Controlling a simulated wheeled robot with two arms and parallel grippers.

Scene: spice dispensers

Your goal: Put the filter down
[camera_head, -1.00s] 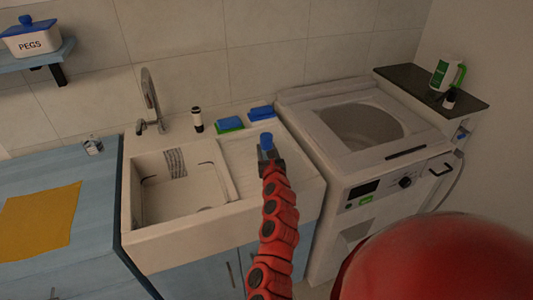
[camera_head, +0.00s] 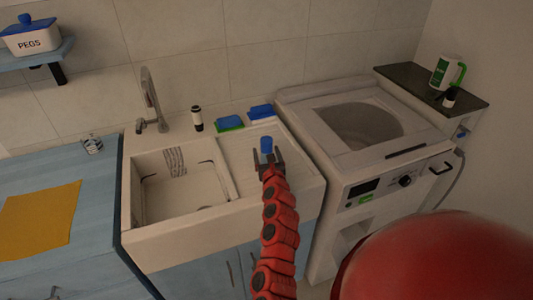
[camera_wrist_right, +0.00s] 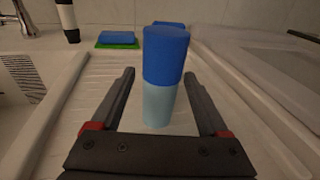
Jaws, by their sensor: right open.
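The filter (camera_head: 266,145) is a small cylinder with a dark blue upper part and a pale blue lower part. It stands upright on the ribbed drainboard (camera_head: 241,153) to the right of the sink basin. In the right wrist view the filter (camera_wrist_right: 165,75) stands between the two fingers, with a gap on each side. My right gripper (camera_head: 268,164) is open around it and does not appear to touch it; it also shows in the right wrist view (camera_wrist_right: 160,100). My left gripper is not in view.
Blue and green sponges (camera_head: 229,123) and a blue one (camera_head: 262,112) lie behind the filter. A black and white bottle (camera_head: 197,118) stands near the faucet (camera_head: 150,100). The sink basin (camera_head: 180,205) is left, the washing machine (camera_head: 350,180) right.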

